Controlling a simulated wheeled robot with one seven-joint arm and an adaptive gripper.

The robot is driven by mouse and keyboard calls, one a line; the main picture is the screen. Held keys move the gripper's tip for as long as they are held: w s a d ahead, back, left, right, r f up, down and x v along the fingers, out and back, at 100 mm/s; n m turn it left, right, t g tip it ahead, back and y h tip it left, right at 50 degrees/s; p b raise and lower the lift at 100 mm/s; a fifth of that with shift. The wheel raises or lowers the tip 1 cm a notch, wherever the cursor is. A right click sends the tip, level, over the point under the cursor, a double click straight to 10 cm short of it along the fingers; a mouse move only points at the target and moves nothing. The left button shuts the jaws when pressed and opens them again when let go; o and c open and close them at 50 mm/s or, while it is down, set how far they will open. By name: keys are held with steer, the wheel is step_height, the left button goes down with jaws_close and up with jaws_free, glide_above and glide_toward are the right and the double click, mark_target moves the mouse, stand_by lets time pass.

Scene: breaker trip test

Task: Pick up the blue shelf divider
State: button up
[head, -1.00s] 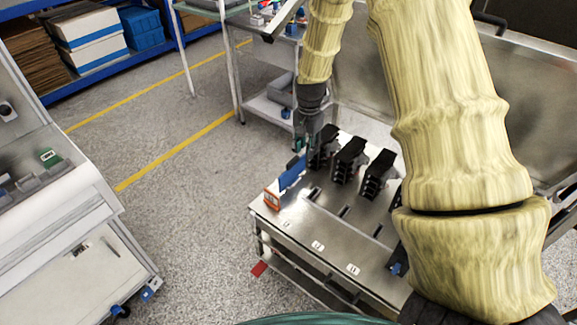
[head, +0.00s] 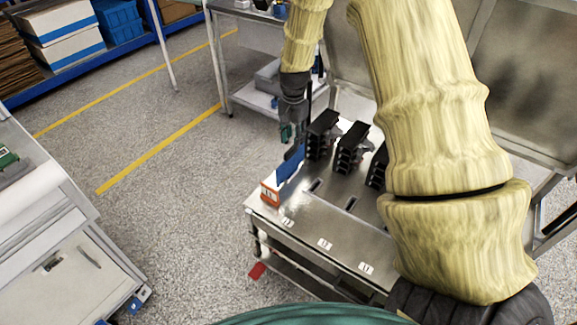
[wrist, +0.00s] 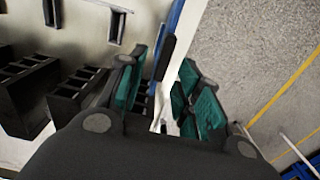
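The blue shelf divider (head: 289,167) stands upright as a thin panel at the left edge of the metal table. My gripper (head: 292,142) is at its far upper end, pointing down. In the wrist view, the divider (wrist: 175,18) shows edge-on, with a dark part at its near end. My gripper's teal fingers (wrist: 163,88) are apart on either side of that line, and a gap shows beside the left finger. Contact with the right finger cannot be told. The divider's lower part is hidden.
An orange-and-white box (head: 270,193) stands at the divider's near end. Several black breaker-like units (head: 351,148) stand close to the right on the slotted metal table (head: 318,222). Open floor (head: 190,190) lies to the left. A grey workstation (head: 50,225) stands further left.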

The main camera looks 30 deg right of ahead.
mark_target(293, 149)
step_height(293, 149, down, 5)
steer(key=shift+d+f, duration=0.1)
steer(key=shift+f, duration=0.05)
steer(key=shift+w+a+f+p, duration=0.15)
steer(key=shift+f+p, duration=0.1)
steer(key=shift+f, duration=1.1)
steer(key=shift+w+a+f+p, duration=0.1)
steer(key=shift+f+p, duration=0.1)
steer(key=shift+f, duration=1.1)
steer(key=shift+c, duration=0.4)
jaws_close()
